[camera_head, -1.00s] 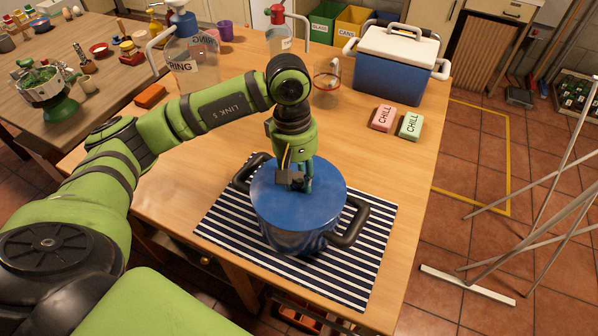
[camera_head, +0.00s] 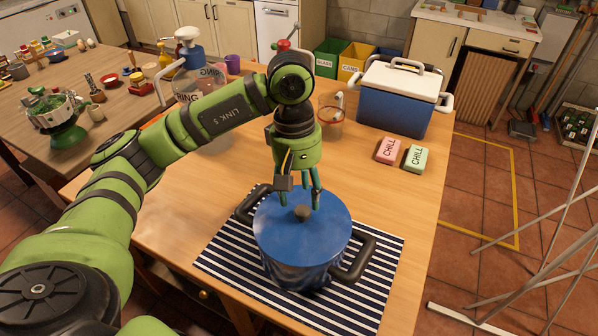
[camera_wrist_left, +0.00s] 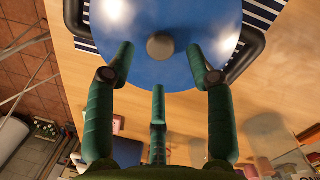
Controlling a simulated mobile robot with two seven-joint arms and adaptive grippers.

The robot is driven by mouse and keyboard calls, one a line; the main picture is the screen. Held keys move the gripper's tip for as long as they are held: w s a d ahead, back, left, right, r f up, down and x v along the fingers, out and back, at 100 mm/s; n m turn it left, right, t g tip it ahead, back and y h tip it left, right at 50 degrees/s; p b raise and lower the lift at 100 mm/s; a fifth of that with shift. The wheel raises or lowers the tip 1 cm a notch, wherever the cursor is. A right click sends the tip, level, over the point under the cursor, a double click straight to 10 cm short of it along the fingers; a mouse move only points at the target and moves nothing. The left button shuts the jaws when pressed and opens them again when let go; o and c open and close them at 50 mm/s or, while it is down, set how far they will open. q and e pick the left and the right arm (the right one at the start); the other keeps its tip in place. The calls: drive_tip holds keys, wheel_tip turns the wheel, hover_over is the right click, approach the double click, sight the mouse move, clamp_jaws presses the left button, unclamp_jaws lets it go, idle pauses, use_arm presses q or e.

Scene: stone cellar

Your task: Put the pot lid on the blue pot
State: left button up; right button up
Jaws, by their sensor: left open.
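The blue pot (camera_head: 300,268) stands on a dark blue and white striped mat (camera_head: 222,252), with black handles on two sides. The blue pot lid (camera_head: 325,232) with a round grey knob lies on top of the pot, covering its opening. My left gripper (camera_head: 302,200) is above the lid, just behind the knob, open and empty. In the left wrist view the knob (camera_wrist_left: 160,45) shows beyond the spread green fingers (camera_wrist_left: 160,75), clear of them. My right gripper is not in view.
A blue and white cooler (camera_head: 395,105), a pink chill block (camera_head: 388,151) and a green chill block (camera_head: 416,158) stand at the table's back right. A clear jug (camera_head: 331,118) and a large bottle (camera_head: 192,85) stand behind my left arm. The right table edge is clear.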

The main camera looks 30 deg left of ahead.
use_arm(q)
wheel_tip(320, 180, up, 6)
drive_tip(key=shift+w+a+r, duration=0.2)
drive_tip(key=shift+a+r, duration=0.05)
drive_tip(key=shift+a, duration=0.1)
idle(0.4)
